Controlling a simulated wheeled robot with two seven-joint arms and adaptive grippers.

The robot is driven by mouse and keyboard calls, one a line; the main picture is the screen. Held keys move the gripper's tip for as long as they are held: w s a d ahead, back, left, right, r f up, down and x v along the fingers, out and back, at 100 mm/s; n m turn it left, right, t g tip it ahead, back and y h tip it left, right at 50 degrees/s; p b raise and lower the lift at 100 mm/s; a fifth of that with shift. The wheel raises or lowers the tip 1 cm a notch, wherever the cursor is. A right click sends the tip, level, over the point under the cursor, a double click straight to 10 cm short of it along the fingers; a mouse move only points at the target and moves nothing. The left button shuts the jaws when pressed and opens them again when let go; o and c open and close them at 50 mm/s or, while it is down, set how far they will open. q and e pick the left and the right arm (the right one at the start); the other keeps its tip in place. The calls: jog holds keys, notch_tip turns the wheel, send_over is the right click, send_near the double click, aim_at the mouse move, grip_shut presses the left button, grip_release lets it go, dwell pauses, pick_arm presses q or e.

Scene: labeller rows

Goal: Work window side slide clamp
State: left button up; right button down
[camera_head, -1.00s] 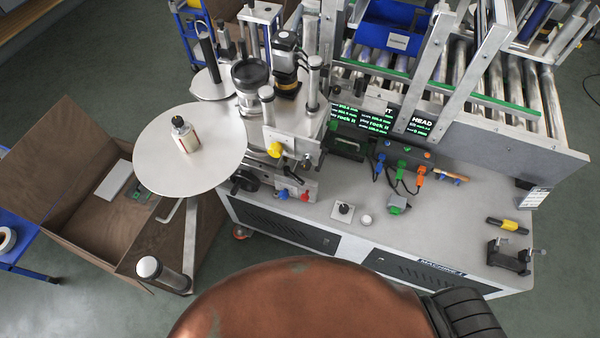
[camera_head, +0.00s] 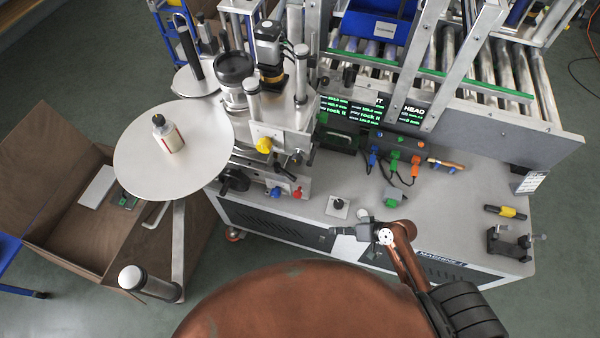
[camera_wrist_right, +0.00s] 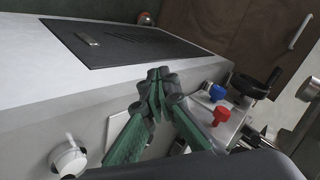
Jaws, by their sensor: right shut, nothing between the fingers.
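The labelling machine (camera_head: 275,120) carries coloured clamp knobs on its front slides: a yellow knob (camera_head: 264,145), a blue knob (camera_head: 276,192) and a red knob (camera_head: 298,192). I cannot tell which one is the window side slide clamp. The blue knob (camera_wrist_right: 217,92) and red knob (camera_wrist_right: 221,115) also show in the right wrist view, right of the fingers. My right gripper (camera_head: 337,231) is shut and empty, above the front edge of the bench, to the right of and nearer than these knobs. Its green-padded fingers (camera_wrist_right: 157,77) meet at the tips and touch no knob. My left gripper is out of view.
A black handwheel (camera_head: 234,180) sits left of the blue knob. A switch plate (camera_head: 338,206) and a white knob (camera_head: 362,215) lie close to my right gripper. A round disc (camera_head: 135,160) with a bottle stands left. The bench's right part holds a yellow-black tool (camera_head: 506,211).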

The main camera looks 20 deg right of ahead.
aim_at(286, 174)
jog(key=w+d+r+m+t+y, duration=0.2)
jog(key=w+r+m+t+y, duration=0.35)
jog(key=w+r, duration=0.95)
jog(key=shift+t+h, duration=0.25)
jog(key=shift+h, duration=0.1)
jog(key=x, duration=0.3)
jog(key=s+a+x, duration=0.1)
jog(key=x, duration=0.2)
jog(key=p+x, duration=0.1)
jog(key=x, duration=0.3)
jog(key=shift+s+a, duration=0.4)
jog(key=shift+s+a+f, duration=0.25)
jog(key=shift+a, duration=0.2)
jog(key=shift+m, duration=0.25)
